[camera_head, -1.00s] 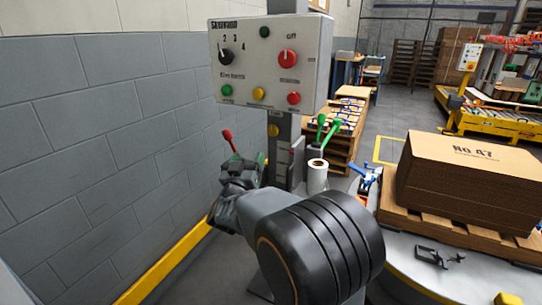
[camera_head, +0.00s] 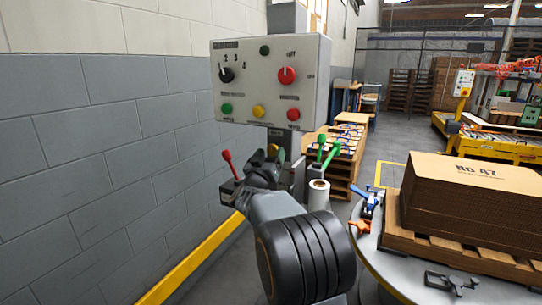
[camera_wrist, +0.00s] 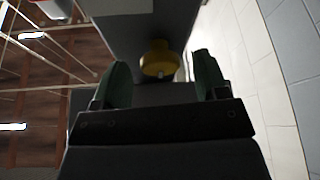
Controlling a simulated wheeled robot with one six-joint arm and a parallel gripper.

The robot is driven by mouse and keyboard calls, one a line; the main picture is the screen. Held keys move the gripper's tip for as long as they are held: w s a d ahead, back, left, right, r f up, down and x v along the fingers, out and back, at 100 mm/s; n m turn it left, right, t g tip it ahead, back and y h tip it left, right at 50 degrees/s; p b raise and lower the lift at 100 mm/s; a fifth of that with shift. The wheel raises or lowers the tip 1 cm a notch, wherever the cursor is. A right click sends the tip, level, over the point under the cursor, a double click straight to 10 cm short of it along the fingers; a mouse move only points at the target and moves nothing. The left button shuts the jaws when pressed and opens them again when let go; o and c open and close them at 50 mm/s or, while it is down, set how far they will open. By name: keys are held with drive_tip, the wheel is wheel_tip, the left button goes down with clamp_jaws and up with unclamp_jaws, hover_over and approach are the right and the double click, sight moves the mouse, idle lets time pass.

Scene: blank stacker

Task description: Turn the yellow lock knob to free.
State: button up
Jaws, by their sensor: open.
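The yellow lock knob (camera_wrist: 158,58) shows in the wrist view, on a dark grey face, between the two greenish fingers of my gripper (camera_wrist: 162,80). The fingers stand apart on either side of it, with gaps, and do not visibly touch it. In the head view the knob (camera_head: 273,149) is a small yellow patch on the post below the control panel, partly hidden by my gripper (camera_head: 268,158). The knob's marking and turn position cannot be read.
The control panel (camera_head: 300,95) with knobs and buttons hangs just above my gripper. A red lever (camera_head: 229,161) is to the left, green levers (camera_head: 328,152) and a white roll (camera_head: 319,195) to the right. A block wall (camera_head: 100,160) bounds the left side. Stacked cardboard (camera_head: 470,210) lies right.

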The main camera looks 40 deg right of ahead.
drive_tip(key=shift+w+d+r, duration=0.3)
drive_tip(key=shift+d, duration=0.25)
drive_tip(key=c, duration=0.9)
drive_tip(key=shift+m, duration=0.4)
drive_tip(key=m+g, duration=0.1)
drive_tip(key=m, duration=0.2)
drive_tip(key=m+g+h+b, duration=0.1)
drive_tip(key=m+g, duration=0.1)
drive_tip(key=shift+w+a+m+h, duration=0.1)
drive_tip(key=shift+m+h, duration=0.2)
drive_tip(key=shift+m, duration=0.1)
drive_tip(key=m+g, duration=0.1)
drive_tip(key=m, duration=0.2)
drive_tip(key=m+g, duration=0.2)
drive_tip(key=m, duration=0.1)
drive_tip(key=shift+w+r+m+g+h, duration=0.1)
drive_tip(key=shift+m+g+h, duration=0.2)
drive_tip(key=m+g, duration=0.1)
drive_tip(key=m, duration=0.1)
drive_tip(key=m+g, duration=0.1)
drive_tip(key=m, duration=0.2)
drive_tip(key=shift+r+m+y+p, duration=0.1)
drive_tip(key=shift+m+y+p, duration=0.2)
drive_tip(key=shift+y+p, duration=0.1)
drive_tip(key=shift+r+m+g+y+p, duration=0.1)
drive_tip(key=shift+m+g+y+p, duration=0.25)
drive_tip(key=shift+m, duration=0.85)
drive_tip(key=shift+m+g+y+p, duration=0.2)
drive_tip(key=shift+m+g+y, duration=0.2)
drive_tip(key=shift+m, duration=0.8)
